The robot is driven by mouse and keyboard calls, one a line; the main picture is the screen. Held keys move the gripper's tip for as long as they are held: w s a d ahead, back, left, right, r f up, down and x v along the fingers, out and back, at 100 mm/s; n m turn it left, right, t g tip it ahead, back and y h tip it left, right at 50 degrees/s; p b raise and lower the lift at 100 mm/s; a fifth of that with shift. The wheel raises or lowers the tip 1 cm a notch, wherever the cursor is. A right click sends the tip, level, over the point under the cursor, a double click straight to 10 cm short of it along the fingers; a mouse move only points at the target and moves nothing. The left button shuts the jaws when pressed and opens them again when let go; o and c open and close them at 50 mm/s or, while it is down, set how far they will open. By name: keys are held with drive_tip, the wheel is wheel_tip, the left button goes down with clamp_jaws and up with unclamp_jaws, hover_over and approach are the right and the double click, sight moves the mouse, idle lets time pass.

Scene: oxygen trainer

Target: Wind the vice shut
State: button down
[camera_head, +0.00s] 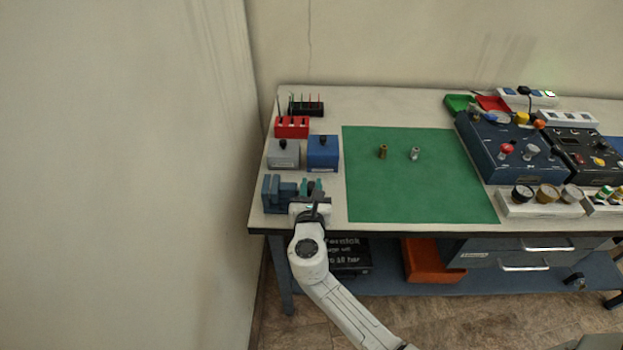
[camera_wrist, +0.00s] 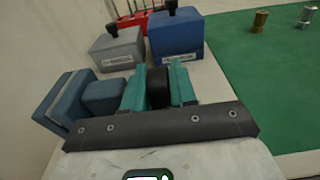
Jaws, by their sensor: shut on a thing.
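The blue-grey vice (camera_head: 272,194) stands at the left front corner of the bench. In the wrist view it shows at left as a tall jaw block (camera_wrist: 62,104) with a smaller block (camera_wrist: 102,96) to its right. My gripper (camera_head: 313,186), with teal fingers, is just right of the vice. In the wrist view my gripper (camera_wrist: 160,84) is shut on a dark round knob (camera_wrist: 158,92), with one finger on each side. The knob's link to the vice is hidden by the left finger. I cannot tell how wide the vice's jaw gap is.
A grey box (camera_head: 283,156) and a blue box (camera_head: 323,155), both with black knobs, stand just behind the vice. A red rack (camera_head: 292,127) is farther back. A wall is close on the left. The green mat (camera_head: 418,190) to the right is mostly clear.

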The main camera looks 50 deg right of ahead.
drive_tip(key=shift+r+g+y+p, duration=0.35)
drive_tip(key=shift+g+y+p, duration=0.15)
drive_tip(key=shift+p, duration=1.75)
drive_tip(key=shift+g+y+p, duration=0.3)
drive_tip(key=shift+y+p, duration=0.1)
drive_tip(key=shift+p, duration=0.65)
drive_tip(key=shift+d+f+y+p, duration=0.1)
drive_tip(key=shift+f+y+p, duration=0.2)
drive_tip(key=shift+g, duration=0.3)
drive_tip(key=shift+f, duration=0.1)
drive_tip(key=c, duration=1.3)
unclamp_jaws()
drive_tip(key=b+v, duration=0.1)
drive_tip(key=v, duration=1)
drive_tip(key=shift+d, duration=0.1)
